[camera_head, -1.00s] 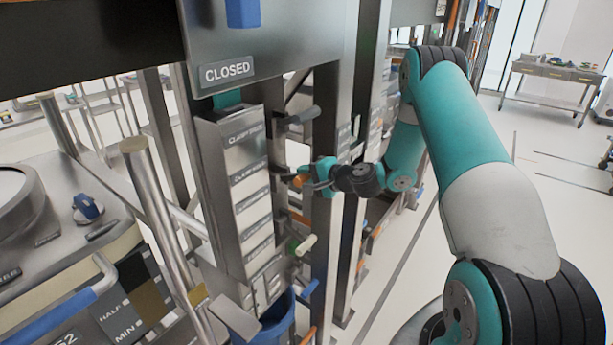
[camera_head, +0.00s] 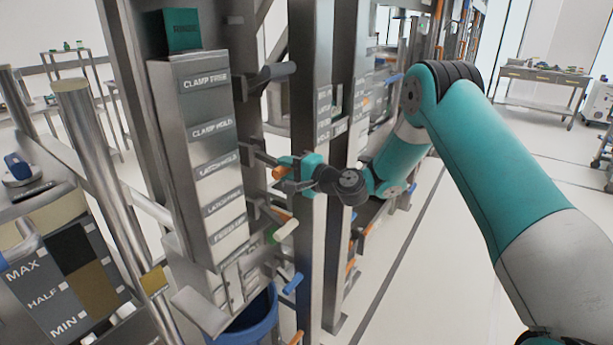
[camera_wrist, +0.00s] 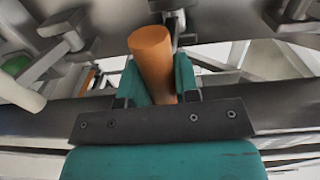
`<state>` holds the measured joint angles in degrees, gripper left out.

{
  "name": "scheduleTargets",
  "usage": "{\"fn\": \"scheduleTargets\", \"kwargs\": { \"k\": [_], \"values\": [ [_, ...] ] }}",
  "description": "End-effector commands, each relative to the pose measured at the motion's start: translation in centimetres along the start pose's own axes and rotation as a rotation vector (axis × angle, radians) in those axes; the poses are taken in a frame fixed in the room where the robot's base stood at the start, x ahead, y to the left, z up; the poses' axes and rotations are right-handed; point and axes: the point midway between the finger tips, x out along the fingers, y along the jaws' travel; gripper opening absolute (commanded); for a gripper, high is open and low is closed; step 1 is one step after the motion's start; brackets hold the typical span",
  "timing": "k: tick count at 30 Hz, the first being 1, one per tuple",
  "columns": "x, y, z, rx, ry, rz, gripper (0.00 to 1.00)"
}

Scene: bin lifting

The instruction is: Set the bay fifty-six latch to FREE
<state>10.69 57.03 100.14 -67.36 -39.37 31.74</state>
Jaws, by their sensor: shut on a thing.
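A tall grey panel (camera_head: 169,150) carries stacked label plates. One plate reads LATCH HOLD (camera_head: 217,165), and the plate below it seems to read LATCH FREE (camera_head: 223,203). An orange handle (camera_head: 279,172) sticks out beside the panel, near the height of the LATCH HOLD plate. My gripper (camera_head: 287,170) is shut on this handle. In the wrist view the handle (camera_wrist: 152,58) stands slightly tilted between the teal fingertips (camera_wrist: 158,82). The handle's lower end is hidden by the gripper.
A dark lever (camera_head: 270,75) is above, near CLAMP FREE. A white handle (camera_head: 286,230) and a blue handle (camera_head: 293,284) are below. A steel post (camera_head: 309,120) stands close behind my gripper. A blue bin (camera_head: 254,318) is under the panel. Floor at right is clear.

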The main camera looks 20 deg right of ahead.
Motion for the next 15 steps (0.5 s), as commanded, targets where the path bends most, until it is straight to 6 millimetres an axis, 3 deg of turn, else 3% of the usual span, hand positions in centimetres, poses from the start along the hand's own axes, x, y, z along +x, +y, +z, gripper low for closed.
{"fn": "scheduleTargets", "kwargs": {
  "k": [1, 6, 15],
  "values": [
    [0.2, 1.1, 0.0, -0.003, 0.001, 0.002, 0.00],
    [0.6, 2.2, 0.2, -0.003, -0.002, 0.005, 0.00],
    [1.2, 3.1, 0.3, -0.003, -0.006, 0.006, 0.00]
  ]
}}
